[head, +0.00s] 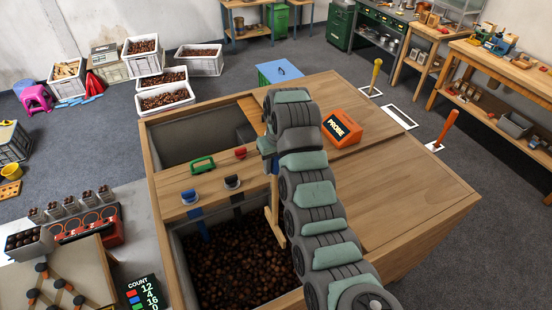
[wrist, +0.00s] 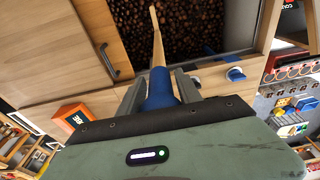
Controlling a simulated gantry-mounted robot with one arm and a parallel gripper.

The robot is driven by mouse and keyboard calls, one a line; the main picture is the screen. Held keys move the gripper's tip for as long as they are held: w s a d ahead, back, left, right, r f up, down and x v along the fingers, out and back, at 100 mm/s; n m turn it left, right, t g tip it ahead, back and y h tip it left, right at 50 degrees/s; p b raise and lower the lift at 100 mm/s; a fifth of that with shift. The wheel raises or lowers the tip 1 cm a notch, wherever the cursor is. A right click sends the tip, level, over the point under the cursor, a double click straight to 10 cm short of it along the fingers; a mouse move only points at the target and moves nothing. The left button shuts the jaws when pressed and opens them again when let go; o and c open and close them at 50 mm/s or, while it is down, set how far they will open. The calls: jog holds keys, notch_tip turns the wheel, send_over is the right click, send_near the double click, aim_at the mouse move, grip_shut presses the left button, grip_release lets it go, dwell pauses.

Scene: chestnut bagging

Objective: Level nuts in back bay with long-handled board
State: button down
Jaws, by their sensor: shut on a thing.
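The long-handled board (head: 276,212) is pale wood and hangs into the nut-filled bay in the lower half of the head view. Its lower end is at the right side of the dark brown nuts (head: 235,262); whether it touches them I cannot tell. In the wrist view, my gripper (wrist: 160,90) is shut around the board's blue grip (wrist: 161,84), and the pale shaft (wrist: 155,40) runs out over the nuts. In the head view, my arm hides the right part of this bay and most of my gripper.
A second bay (head: 195,140) at the top shows grey walls and no nuts. The wooden divider carries a green handle (head: 202,165) and red, black and blue knobs. An orange PROBE box (head: 342,128) stands on the wooden top. The right part of the top is clear.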

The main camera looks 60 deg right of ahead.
aim_at(274, 206)
jog(key=shift+f+b, duration=0.55)
jog(key=shift+f, duration=0.65)
notch_tip(274, 206, down, 17)
jog(key=b, duration=0.2)
jog(key=shift+b, duration=0.35)
jog(key=shift+a+f+b, duration=0.1)
jog(key=shift+f+b, duration=0.6)
jog(key=shift+f, duration=0.6)
jog(key=shift+w+a+r+p, duration=0.15)
jog(key=shift+w+a+p, duration=0.1)
jog(key=shift+p, duration=0.05)
jog(key=w+a+b, duration=0.2)
jog(key=w+a, duration=0.9)
jog(key=a, duration=0.2)
jog(key=w+a+b, duration=0.2)
jog(key=w+a, duration=0.9)
jog(key=a, duration=0.3)
jog(key=shift+a, duration=0.3)
jog(key=shift+r, duration=0.15)
